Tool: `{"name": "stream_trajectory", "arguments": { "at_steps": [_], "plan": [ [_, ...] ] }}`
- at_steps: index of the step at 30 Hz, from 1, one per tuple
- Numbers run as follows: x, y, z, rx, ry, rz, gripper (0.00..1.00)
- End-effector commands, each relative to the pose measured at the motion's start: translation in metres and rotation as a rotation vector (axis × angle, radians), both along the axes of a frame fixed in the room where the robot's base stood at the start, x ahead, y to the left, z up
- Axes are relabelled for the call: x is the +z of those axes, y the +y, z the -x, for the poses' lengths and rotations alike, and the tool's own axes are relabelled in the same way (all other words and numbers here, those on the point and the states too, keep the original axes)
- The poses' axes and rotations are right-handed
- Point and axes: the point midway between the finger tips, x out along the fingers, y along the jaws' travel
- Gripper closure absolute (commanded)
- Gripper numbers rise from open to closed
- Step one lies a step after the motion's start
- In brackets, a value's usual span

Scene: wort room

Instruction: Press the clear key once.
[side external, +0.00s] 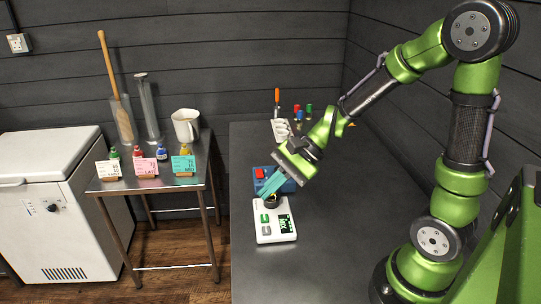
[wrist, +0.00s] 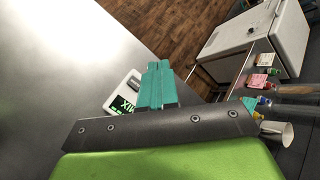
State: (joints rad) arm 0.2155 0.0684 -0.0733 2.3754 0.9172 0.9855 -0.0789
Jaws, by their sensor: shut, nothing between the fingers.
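A white keypad device (side external: 276,236) with a lit green display (side external: 286,223) stands on the dark bench. A green key (side external: 265,218) and a grey key (side external: 266,230) show on its left side. I cannot read which one is the clear key. The device also shows in the wrist view (wrist: 115,103), partly hidden behind my fingers. My gripper (side external: 263,193) is shut and empty, its teal fingers slanting down to the left over the back end of the device. In the wrist view the shut fingertips (wrist: 157,66) show beside the device. I cannot tell whether they touch it.
A blue box (side external: 264,186) with a red button stands just behind the device. A white rack (side external: 281,131) and small coloured bottles are farther back. The bench (side external: 325,270) in front and to the right is clear. A side table with cards, bottles and a jug stands left.

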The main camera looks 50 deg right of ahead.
Motion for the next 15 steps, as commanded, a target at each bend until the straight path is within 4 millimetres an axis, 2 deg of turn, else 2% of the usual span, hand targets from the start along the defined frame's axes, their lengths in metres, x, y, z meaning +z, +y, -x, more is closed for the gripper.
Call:
{"name": "stream_trajectory", "arguments": {
  "at_steps": [5,15],
  "plan": [
    [-0.017,0.0,0.0,-0.001,0.005,-0.001,1.0],
    [-0.065,0.0,0.001,-0.001,0.007,0.0,1.0]
  ]
}}
